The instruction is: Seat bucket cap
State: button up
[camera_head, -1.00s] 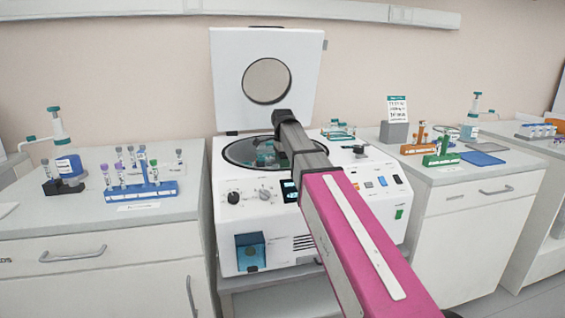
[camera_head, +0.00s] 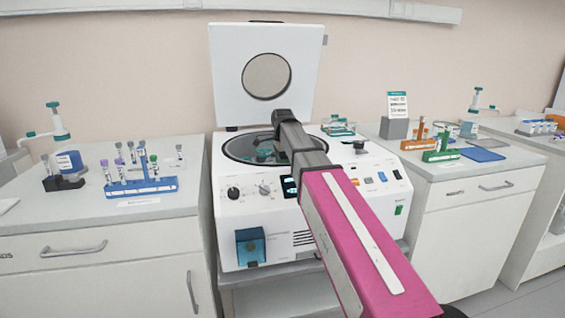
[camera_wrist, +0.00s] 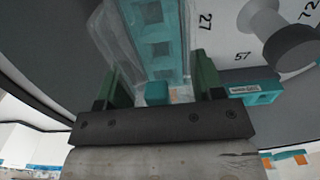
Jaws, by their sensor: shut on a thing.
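My gripper (camera_wrist: 160,88) points down into the open centrifuge bowl (camera_head: 236,148). In the wrist view its two green fingers stand on either side of a small teal block, which looks like the grip of the clear bucket cap (camera_wrist: 112,38). The cap's see-through wall shows mainly at the left. A teal rack with square holes (camera_wrist: 157,32) lies just beyond the fingers, in or under the cap. I cannot tell whether the cap touches the bucket rim. In the head view my arm hides the fingertips.
The grey rotor plate with numbers (camera_wrist: 243,57) and its central knob (camera_wrist: 290,42) are close at the right. The raised white lid (camera_head: 225,75) stands behind the bowl. More clear and teal pieces (camera_head: 338,129) rest on the centrifuge top. A blue tube rack (camera_head: 142,187) stands on the left bench.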

jog(key=shift+f, duration=0.3)
jog(key=o, duration=1)
notch_tip(320, 180, up, 11)
jog(key=shift+f, duration=0.1)
dwell(0.6)
